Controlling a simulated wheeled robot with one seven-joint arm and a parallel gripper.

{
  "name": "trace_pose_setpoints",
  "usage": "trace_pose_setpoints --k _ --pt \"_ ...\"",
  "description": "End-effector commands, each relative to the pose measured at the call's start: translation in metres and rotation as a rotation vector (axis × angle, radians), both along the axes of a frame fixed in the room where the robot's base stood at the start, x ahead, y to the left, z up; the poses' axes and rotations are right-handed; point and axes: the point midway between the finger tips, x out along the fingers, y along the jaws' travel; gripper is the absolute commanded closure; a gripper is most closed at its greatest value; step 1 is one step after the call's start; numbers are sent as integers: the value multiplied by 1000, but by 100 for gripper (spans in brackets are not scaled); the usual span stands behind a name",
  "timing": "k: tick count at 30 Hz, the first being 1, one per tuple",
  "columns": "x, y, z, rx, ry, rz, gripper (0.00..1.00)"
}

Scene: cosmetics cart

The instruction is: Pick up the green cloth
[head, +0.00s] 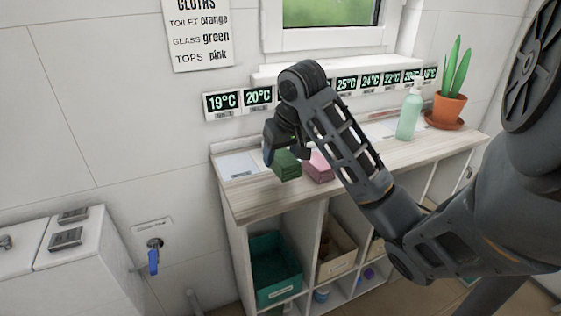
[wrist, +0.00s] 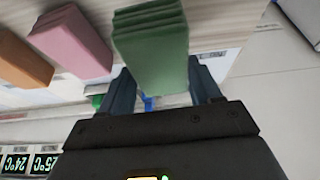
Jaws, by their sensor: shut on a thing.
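The green cloth (head: 286,165) is a folded stack at the left part of the wooden counter top (head: 250,205). In the wrist view the green cloth (wrist: 151,45) sits between the two fingers of my gripper (wrist: 150,92), which is shut on it. In the head view my gripper (head: 277,150) reaches down to the cloth from above, and my arm hides part of it. I cannot tell whether the cloth is clear of the counter.
A pink cloth (head: 318,166) lies just right of the green one; an orange cloth (wrist: 20,62) shows beyond it in the wrist view. A pale green bottle (head: 409,115) and a potted plant (head: 448,108) stand farther right. A sign (head: 198,35) and temperature displays (head: 223,101) are on the wall.

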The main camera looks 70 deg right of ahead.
Motion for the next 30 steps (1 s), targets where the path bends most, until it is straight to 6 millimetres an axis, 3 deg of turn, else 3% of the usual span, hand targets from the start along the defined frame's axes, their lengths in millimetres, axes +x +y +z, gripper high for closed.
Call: trace_pose_setpoints --k 9,15,30 --pt "-52 -47 41 -2 2 -10 67" --pt "-74 -67 57 -1 1 -6 67" --pt "-84 -76 65 1 1 -5 67"
